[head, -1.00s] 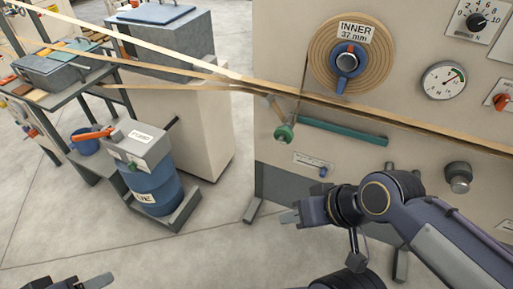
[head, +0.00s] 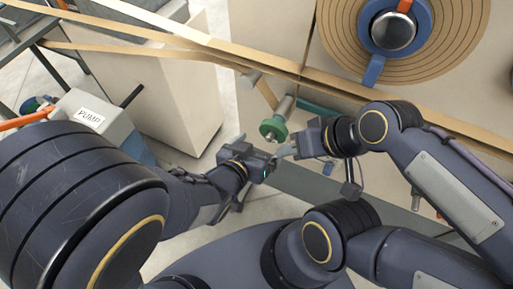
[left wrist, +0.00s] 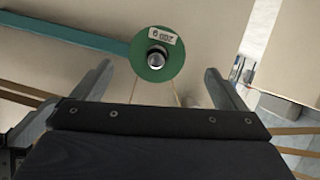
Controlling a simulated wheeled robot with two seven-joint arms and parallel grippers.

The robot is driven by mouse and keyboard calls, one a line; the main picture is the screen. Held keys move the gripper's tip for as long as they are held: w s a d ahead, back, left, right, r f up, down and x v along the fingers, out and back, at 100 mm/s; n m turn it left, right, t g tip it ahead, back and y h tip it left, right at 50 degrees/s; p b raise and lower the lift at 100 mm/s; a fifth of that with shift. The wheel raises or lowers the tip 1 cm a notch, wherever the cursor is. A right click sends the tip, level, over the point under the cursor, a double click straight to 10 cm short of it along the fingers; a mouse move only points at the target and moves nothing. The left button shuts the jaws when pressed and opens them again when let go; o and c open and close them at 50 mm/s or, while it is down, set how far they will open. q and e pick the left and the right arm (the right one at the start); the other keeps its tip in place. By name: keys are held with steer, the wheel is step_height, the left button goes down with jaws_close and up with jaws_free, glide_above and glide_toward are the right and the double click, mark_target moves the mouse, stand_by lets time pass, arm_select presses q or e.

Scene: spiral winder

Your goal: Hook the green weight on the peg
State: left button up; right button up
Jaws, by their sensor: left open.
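The green weight (head: 273,129) is a round green disc with a metal knob at its centre; it also shows in the left wrist view (left wrist: 155,68), with a small label. It is in front of the winder's pale panel, just below the tan strip. A grey cylinder (head: 285,106) is behind it; I cannot tell whether this is the peg. My left gripper (head: 279,152) is open and empty just below the weight. In the left wrist view the weight is beyond and between its spread fingertips. My right gripper (head: 295,150) is close to the left one; its jaws are unclear.
Tan strips (head: 205,40) cross above the weight. A teal bar (head: 318,109) is on the panel to its right. The coil with a blue hub (head: 393,32) is at upper right. The pump box (head: 97,115) is at left. My two grippers almost touch.

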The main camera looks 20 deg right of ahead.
mark_target(274, 132)
arm_select(q)
steer(key=shift+d+f, duration=0.15)
steer(key=shift+d, duration=0.15)
steer(key=shift+x, duration=3.55)
steer(key=c, duration=1.8)
